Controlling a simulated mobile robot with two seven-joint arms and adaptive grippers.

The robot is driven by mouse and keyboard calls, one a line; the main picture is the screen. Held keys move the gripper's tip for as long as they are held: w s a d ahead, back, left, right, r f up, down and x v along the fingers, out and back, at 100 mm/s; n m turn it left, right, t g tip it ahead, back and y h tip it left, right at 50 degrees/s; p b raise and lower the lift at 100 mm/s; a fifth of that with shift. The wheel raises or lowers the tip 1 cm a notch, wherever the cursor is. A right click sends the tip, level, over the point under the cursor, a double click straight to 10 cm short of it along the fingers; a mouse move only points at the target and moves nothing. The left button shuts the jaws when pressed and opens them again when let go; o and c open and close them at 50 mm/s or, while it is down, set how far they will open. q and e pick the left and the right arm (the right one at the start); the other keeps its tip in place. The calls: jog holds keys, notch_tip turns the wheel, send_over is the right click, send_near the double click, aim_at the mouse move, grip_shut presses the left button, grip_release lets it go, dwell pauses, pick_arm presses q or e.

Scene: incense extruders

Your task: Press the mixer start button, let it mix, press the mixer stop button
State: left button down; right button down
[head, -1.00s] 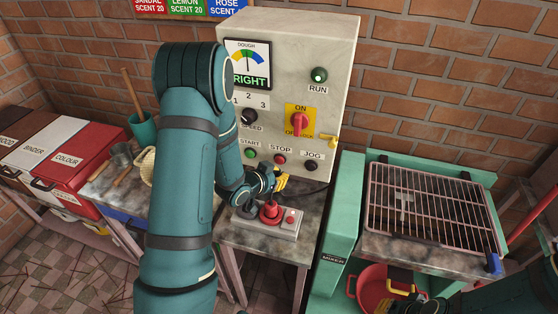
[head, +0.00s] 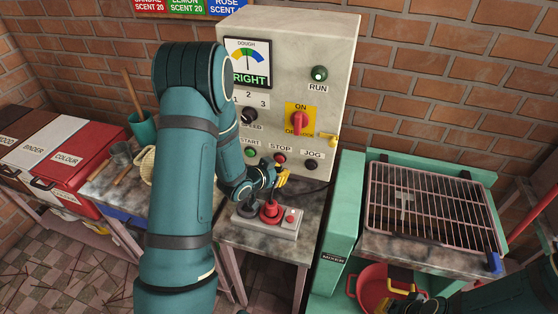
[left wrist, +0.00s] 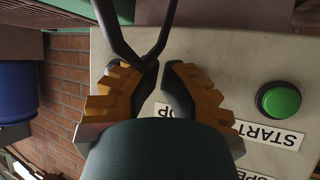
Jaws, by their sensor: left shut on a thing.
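The grey mixer panel (head: 330,120) carries a green START button (head: 250,154), a red STOP button (head: 280,159) and a black JOG button (head: 311,165). My left gripper (head: 282,173) is just below the STOP button, its fingers close together. In the left wrist view its fingertips (left wrist: 162,78) are beside the upside-down STOP label (left wrist: 178,110), with the STOP button hidden. A thin black forked thing (left wrist: 125,40) meets the fingertips; what it is cannot be told. The green START button (left wrist: 280,100) is clear to the right. The dough gauge (head: 247,62) reads RIGHT. The green RUN lamp (head: 319,74) is above.
A control box with a red knob (head: 270,212) stands on the small table below the left gripper. A wire rack (head: 425,205) is on the right. My right gripper (head: 403,292) is by a red bowl (head: 372,285), partly out of frame. Ingredient bins (head: 60,160) stand left.

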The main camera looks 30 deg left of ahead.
pick_arm(q)
jog(key=shift+w, duration=0.1)
dwell(0.7)
jog(key=shift+w+a, duration=0.1)
jog(key=shift+w, duration=0.2)
jog(key=shift+w+a+b, duration=0.15)
jog(key=shift+w+b, duration=0.25)
jog(key=shift+w, duration=0.1)
dwell(1.0)
jog(key=shift+s, duration=0.1)
jog(key=shift+s+d+b, duration=0.25)
jog(key=shift+s+b, duration=0.05)
jog(key=shift+s, duration=0.5)
jog(key=shift+s+d+b, duration=0.2)
jog(key=shift+s, duration=0.6)
jog(key=shift+s+d+b, duration=0.2)
jog(key=shift+s+b, duration=0.05)
jog(key=shift+s, duration=0.6)
jog(key=shift+s+d+b, duration=0.2)
jog(key=shift+s, duration=0.6)
